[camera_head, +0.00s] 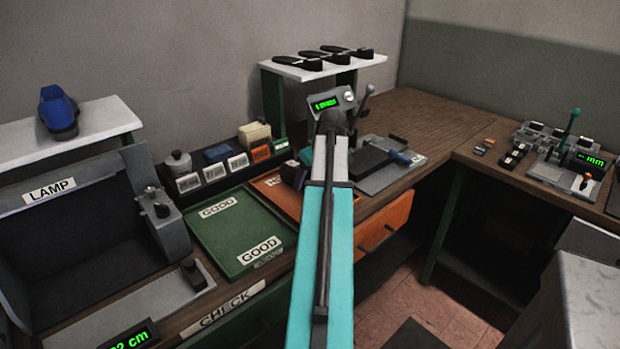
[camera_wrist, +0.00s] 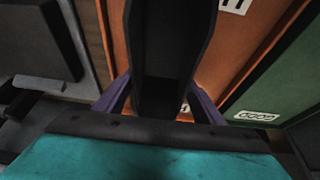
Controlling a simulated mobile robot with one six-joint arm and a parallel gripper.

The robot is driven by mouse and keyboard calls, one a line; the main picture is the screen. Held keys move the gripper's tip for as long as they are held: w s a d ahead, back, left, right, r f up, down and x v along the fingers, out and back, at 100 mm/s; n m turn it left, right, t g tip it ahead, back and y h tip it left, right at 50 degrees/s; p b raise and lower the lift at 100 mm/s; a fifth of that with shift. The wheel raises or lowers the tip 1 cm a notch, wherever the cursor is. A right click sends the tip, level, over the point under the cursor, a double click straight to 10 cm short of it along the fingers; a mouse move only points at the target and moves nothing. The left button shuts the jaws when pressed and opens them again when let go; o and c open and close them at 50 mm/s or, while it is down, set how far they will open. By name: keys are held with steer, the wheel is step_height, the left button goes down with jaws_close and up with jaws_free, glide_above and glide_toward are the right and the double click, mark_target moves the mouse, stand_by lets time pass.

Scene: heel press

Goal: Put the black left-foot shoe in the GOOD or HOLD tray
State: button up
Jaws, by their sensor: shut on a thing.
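My gripper (camera_wrist: 160,100) has purple fingers on both sides of a black shoe (camera_wrist: 168,45) in the wrist view and is shut on it. The shoe is over the orange tray (camera_wrist: 118,18); I cannot tell its height above it or for which foot it is made. In the head view my gripper (camera_head: 292,174) shows beside my teal arm, which hides most of the shoe. The orange tray (camera_head: 283,198) there has a partly hidden label. The green GOOD tray (camera_head: 225,238) lies to its left, with nothing in it; its green surface (camera_wrist: 275,92) also shows in the wrist view.
Small labelled boxes (camera_head: 215,172) stand behind the trays. A lamp booth (camera_head: 70,225) is at left, with a blue shoe (camera_head: 58,112) on the shelf above. Dark shoe parts lie on a white rack (camera_head: 325,66). A lever device (camera_head: 385,160) stands right of my arm.

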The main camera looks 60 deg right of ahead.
steer(key=shift+f, duration=0.3)
stand_by(0.4)
steer(key=o, duration=1.6)
steer(key=shift+b+v, duration=0.75)
steer(key=shift+v, duration=6.2)
